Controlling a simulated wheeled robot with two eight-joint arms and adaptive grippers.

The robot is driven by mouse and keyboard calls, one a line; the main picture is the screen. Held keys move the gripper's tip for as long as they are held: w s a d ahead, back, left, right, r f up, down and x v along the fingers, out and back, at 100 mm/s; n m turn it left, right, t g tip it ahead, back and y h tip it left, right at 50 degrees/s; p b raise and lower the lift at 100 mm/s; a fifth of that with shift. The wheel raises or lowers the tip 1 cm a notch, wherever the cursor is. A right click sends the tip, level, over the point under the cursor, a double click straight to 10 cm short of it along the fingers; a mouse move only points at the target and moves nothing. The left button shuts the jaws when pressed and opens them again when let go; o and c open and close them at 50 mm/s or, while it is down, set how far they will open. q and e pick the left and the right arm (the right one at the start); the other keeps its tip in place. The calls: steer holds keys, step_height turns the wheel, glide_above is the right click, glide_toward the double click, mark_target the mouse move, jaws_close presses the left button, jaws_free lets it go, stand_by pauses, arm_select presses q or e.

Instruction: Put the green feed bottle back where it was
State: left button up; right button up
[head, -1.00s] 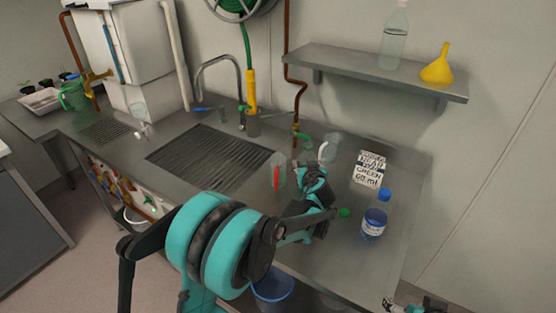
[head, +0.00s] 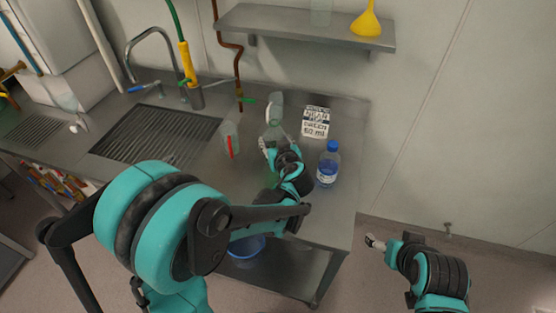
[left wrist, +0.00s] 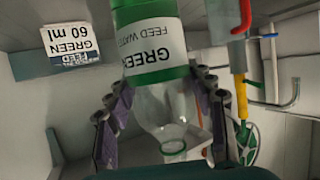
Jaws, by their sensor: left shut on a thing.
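The green feed bottle (left wrist: 155,40) has a white "GREEN FEED WATER" label and a green band. It fills the middle of the left wrist view, between my left gripper's fingers (left wrist: 160,105), which are shut on it. A clear part with a round rim shows below the band. In the head view my left gripper (head: 272,147) is over the steel counter (head: 345,120), left of the blue-capped bottle. It and the arm hide most of the held bottle there. A label card (head: 316,121) reading "GREEN" and "60 ml" lies behind. My right gripper (head: 375,242) is away from the counter, its fingers unclear.
The blue-capped bottle (head: 328,167) stands close right of my left gripper. A clear vessel with a red mark (head: 230,140) stands to its left, and another clear vessel (head: 275,105) behind it. A shelf (head: 300,28) with a yellow funnel (head: 366,20) overhangs the back.

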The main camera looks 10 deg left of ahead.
arm_select(q)
step_height(320, 180, down, 6)
steer(key=shift+f+b, duration=0.1)
steer(key=shift+b, duration=1)
steer(key=o, duration=1)
steer(key=shift+f, duration=0.1)
steer(key=o, duration=0.4)
